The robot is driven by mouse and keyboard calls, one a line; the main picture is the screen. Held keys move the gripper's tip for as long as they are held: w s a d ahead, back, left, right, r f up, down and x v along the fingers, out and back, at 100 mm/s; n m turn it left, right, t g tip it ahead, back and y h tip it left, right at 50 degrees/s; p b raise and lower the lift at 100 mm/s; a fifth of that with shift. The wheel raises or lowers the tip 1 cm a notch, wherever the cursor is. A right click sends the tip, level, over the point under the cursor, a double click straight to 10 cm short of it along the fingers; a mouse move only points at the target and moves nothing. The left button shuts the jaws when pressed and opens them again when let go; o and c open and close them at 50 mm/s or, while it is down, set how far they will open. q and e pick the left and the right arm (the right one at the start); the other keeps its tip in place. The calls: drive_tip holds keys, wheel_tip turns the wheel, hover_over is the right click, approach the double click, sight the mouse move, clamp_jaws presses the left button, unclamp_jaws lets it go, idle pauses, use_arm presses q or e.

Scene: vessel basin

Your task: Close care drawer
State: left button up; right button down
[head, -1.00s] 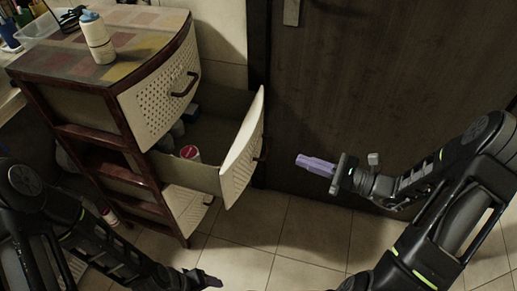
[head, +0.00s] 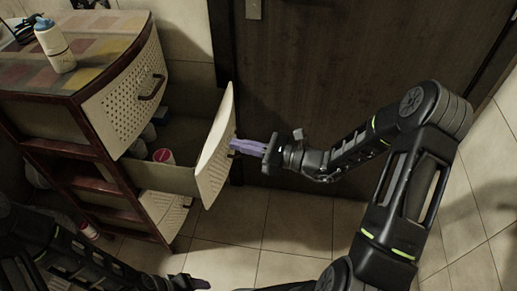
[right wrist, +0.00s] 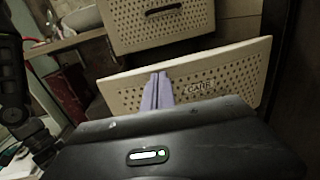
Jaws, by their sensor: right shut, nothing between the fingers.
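The care drawer (head: 214,150) is pulled out of the cabinet (head: 100,160), with a perforated cream front and several items inside. In the right wrist view its front (right wrist: 225,78) carries a "CARE" label. My right gripper (head: 234,147) has purple fingers, shut and empty, at the outer face of the drawer front near its handle. In the right wrist view the fingertips (right wrist: 158,76) overlap the drawer front; whether they touch cannot be told. My left gripper (head: 200,284) is low in the head view, away from the drawer; its fingers are too dark to judge.
The drawer above (head: 130,95) is shut. A lower drawer (head: 165,213) sits below the care drawer. A white bottle (head: 55,47) stands on the cabinet top. A dark door (head: 330,80) is behind my right arm. Tiled floor (head: 270,225) lies clear in front.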

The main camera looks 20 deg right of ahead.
drive_tip(key=shift+x, duration=1.15)
drive_tip(key=s+a+b+x, duration=0.1)
drive_tip(key=s+b+x, duration=0.1)
drive_tip(key=x, duration=1.7)
drive_tip(key=shift+a+b, duration=0.3)
drive_tip(key=shift+b, duration=0.1)
drive_tip(key=shift+d, duration=0.1)
